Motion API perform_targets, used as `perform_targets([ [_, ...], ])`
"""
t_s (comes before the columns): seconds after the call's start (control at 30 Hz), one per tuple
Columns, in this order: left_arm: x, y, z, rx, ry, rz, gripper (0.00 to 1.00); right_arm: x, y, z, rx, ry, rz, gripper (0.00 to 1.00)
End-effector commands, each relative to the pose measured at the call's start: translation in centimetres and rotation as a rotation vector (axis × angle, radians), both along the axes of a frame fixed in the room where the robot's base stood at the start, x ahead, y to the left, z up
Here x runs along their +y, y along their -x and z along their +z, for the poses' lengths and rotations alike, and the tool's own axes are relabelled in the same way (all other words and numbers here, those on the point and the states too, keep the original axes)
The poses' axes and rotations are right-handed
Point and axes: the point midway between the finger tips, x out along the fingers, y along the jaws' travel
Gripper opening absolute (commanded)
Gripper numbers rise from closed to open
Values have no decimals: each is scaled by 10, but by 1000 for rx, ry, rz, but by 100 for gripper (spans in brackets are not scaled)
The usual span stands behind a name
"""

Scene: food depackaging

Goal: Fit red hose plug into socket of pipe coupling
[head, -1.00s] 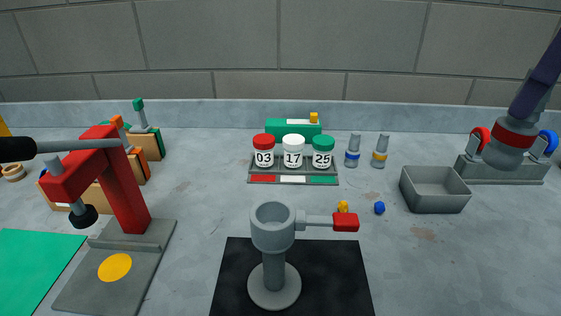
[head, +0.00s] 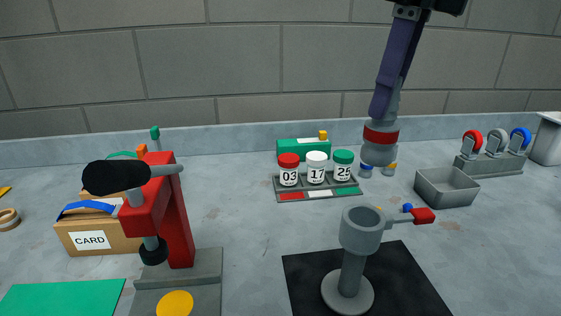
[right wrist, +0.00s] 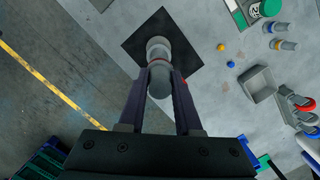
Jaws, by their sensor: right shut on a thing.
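The grey pipe coupling (head: 361,232) stands upright on a black mat (head: 415,285), its round socket open at the top and a red-ended lever (head: 423,216) on its right. My right gripper (right wrist: 160,88) is shut on the grey hose plug with a red band (head: 381,137). In the head view the plug hangs in the air above and right of the coupling, apart from it. In the right wrist view the plug (right wrist: 160,83) is between the fingers and partly covers the coupling (right wrist: 157,46). My left gripper is not in view.
A grey bin (head: 447,188) and a rack with red, grey and blue loops (head: 494,150) stand on the right. Numbered jars (head: 317,168) sit in a tray behind the coupling. A red lever press (head: 180,215) stands on the left. A small blue piece (head: 407,208) lies behind the lever.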

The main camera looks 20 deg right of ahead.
Motion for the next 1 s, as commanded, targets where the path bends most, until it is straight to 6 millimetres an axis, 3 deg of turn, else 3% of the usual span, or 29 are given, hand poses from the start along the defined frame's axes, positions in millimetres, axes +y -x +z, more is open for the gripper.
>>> perform_targets([
  [0.03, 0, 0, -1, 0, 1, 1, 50, 1, 2, -18, 8, -2, 2, 0],
  [0.3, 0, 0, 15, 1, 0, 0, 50, 0, 1, -76, 4, 0, -1, 0],
  [0.7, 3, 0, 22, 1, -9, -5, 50, 0, 0, -122, 1, 0, -1, 0],
  [1.0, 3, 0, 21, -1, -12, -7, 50, 0, 0, -126, -2, 1, 1, 0],
])
